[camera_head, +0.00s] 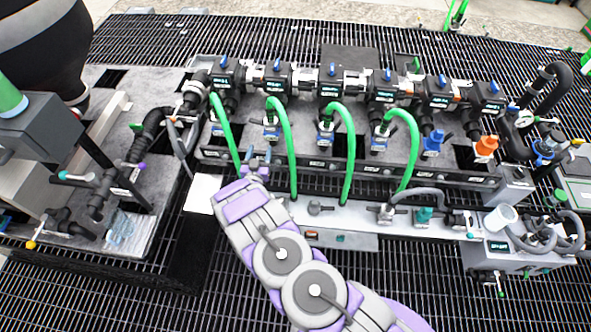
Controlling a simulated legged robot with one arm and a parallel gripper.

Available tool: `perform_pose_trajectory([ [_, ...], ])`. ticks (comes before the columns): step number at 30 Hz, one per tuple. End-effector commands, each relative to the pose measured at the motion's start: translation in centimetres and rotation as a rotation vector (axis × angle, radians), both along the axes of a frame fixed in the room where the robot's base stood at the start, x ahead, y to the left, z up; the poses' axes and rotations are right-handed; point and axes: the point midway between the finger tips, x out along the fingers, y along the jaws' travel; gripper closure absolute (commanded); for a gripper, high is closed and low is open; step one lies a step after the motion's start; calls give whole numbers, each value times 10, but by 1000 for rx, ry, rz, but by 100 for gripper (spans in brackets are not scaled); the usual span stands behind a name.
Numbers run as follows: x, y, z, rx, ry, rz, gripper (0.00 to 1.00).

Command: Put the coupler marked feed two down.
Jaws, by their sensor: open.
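My arm reaches up from the bottom middle, and my gripper (258,163) is at the left end of the manifold's front rail, open, its fingers small in view. I cannot tell whether a coupler sits between the fingers. A blue coupler (432,143) and an orange one (486,147) show no green hose. The labels are too small to read, so I cannot tell which is feed two.
The valve row (333,82) with blue handles spans the back. Green hoses (350,150) arch down to the pale lower shelf (345,217). A white plate (203,193) lies left of my gripper. Black pipework (150,130) stands at left. Open grating (420,275) fills the front.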

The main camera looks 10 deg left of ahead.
Motion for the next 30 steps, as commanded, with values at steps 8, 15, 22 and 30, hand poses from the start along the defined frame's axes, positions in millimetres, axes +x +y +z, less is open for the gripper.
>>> perform_pose_trajectory([
  [8,2,-4,5,10,10,-1,40],
  [15,25,4,30,66,176,17,40],
  [22,39,-1,75,129,404,70,40],
  [30,29,-30,141,169,637,146,40],
])
